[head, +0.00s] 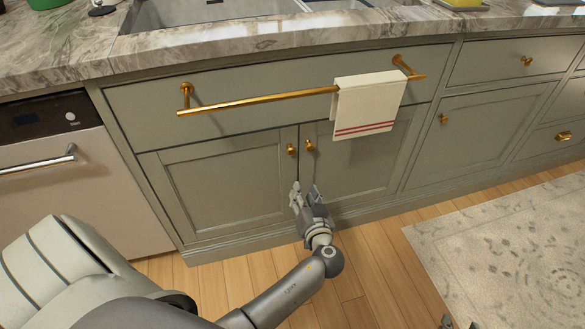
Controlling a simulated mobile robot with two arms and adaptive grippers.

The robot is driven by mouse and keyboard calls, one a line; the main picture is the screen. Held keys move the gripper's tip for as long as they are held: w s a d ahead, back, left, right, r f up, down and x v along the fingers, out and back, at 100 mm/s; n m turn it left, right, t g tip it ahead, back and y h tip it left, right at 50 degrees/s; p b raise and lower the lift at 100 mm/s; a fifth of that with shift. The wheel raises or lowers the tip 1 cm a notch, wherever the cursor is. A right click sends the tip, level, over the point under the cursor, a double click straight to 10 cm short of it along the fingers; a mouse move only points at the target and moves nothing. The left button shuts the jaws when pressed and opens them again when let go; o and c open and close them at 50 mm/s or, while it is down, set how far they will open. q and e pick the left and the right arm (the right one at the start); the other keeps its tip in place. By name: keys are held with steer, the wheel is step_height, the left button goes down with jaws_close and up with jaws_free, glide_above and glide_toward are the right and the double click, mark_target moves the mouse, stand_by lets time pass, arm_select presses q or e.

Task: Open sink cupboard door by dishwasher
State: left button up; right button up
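The sink cupboard has two grey-green doors under a false drawer front. The left door (215,187), beside the dishwasher (88,165), is shut. Its small brass knob (291,149) is at its upper right corner. The right door (350,165) is also shut, with its own brass knob (310,146) close by. My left gripper (306,188) is in front of the doors, just below the two knobs and apart from them. Its fingers are spread and empty, pointing up toward the knobs. Only small dark tips, likely of my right gripper (459,323), show at the bottom edge.
A brass towel bar (260,99) runs across the front above the doors, with a striped towel (365,104) hanging at its right. The marble counter (270,42) with the sink (215,10) overhangs above. A patterned rug (510,245) lies right on the wooden floor (375,265).

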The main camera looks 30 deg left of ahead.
mark_target(292, 152)
arm_select(q)
step_height(292, 152, up, 5)
steer(key=a+n+y+b, duration=0.1)
steer(key=n+y+b, duration=0.1)
steer(key=n+y, duration=0.1)
steer(key=shift+t+h, duration=0.3)
steer(key=x, duration=1.1)
steer(key=shift+w+d+r, duration=0.2)
steer(key=shift+w, duration=0.05)
arm_select(e)
step_height(292, 152, up, 6)
steer(key=w+t, duration=0.1)
steer(key=t, duration=0.1)
steer(key=shift+w+a+t+y, duration=0.2)
steer(key=shift+a+t+y, duration=0.1)
steer(key=shift+a, duration=0.05)
arm_select(q)
jaws_close()
